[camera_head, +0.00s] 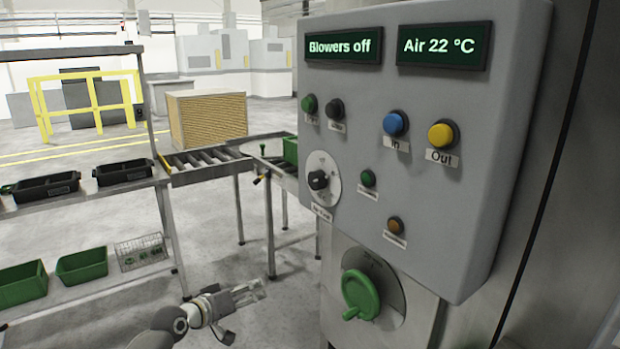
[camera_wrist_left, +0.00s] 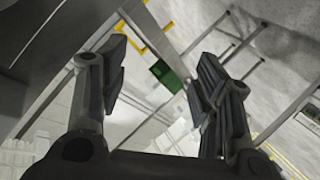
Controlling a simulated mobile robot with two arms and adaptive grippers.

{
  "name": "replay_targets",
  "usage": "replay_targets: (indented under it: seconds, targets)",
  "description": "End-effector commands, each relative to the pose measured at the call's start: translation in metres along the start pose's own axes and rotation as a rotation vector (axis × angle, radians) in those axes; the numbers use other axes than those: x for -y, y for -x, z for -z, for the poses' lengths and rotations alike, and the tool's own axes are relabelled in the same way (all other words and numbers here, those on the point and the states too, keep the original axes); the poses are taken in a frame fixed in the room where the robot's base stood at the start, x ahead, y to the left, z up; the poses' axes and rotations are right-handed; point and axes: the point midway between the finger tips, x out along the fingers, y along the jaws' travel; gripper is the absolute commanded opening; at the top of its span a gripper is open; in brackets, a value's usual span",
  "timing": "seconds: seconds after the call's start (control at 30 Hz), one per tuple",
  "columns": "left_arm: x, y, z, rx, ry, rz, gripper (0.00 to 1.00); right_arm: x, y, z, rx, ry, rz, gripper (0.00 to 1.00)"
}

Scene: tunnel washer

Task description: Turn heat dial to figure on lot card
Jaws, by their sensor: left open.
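A grey control panel (camera_head: 437,70) fills the right of the head view. On it a black knob (camera_head: 318,180) sits on a round white dial plate, with a tag below too small to read. Under the panel a large green knob (camera_head: 361,294) sits on a grey round plate. I cannot tell from the labels which one is the heat dial. No lot card can be made out. My left gripper (camera_head: 250,292) is open and empty, low and left of the green knob, apart from it. Its spread fingers show in the left wrist view (camera_wrist_left: 166,92). My right gripper is not in view.
Displays read "Blowers off" (camera_head: 341,46) and "Air 22 °C" (camera_head: 441,46). Blue (camera_head: 395,123) and yellow (camera_head: 442,134) buttons sit below. A roller conveyor (camera_head: 205,158) and a shelf with black trays (camera_head: 47,187) and green bins (camera_head: 82,265) stand left. Floor between is clear.

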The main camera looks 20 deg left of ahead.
Motion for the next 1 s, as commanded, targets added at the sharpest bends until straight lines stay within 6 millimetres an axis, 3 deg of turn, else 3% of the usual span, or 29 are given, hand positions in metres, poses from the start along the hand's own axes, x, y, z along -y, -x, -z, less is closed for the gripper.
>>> replay_targets:
  seconds: [0.03,0.1,0.2,0.3,0.43,0.57,1.0]
  targets:
    - [-0.046,0.014,0.046,-0.033,-0.001,-0.086,0.58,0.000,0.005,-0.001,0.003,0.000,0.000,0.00]
    - [-0.103,0.037,0.090,-0.053,0.008,-0.200,0.58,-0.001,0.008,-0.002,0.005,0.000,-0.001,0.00]
    - [-0.173,0.074,0.129,-0.054,0.007,-0.339,0.58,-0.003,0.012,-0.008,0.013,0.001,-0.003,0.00]
    - [-0.222,0.105,0.148,-0.040,-0.003,-0.437,0.58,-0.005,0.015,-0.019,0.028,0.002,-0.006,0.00]
    - [-0.253,0.126,0.156,-0.022,-0.011,-0.501,0.58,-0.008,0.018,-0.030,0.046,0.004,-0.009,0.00]
    - [-0.265,0.126,0.159,-0.017,-0.009,-0.517,0.58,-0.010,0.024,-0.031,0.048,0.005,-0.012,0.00]
    - [-0.303,0.061,0.162,-0.019,-0.009,-0.516,0.58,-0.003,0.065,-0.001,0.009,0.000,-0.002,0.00]
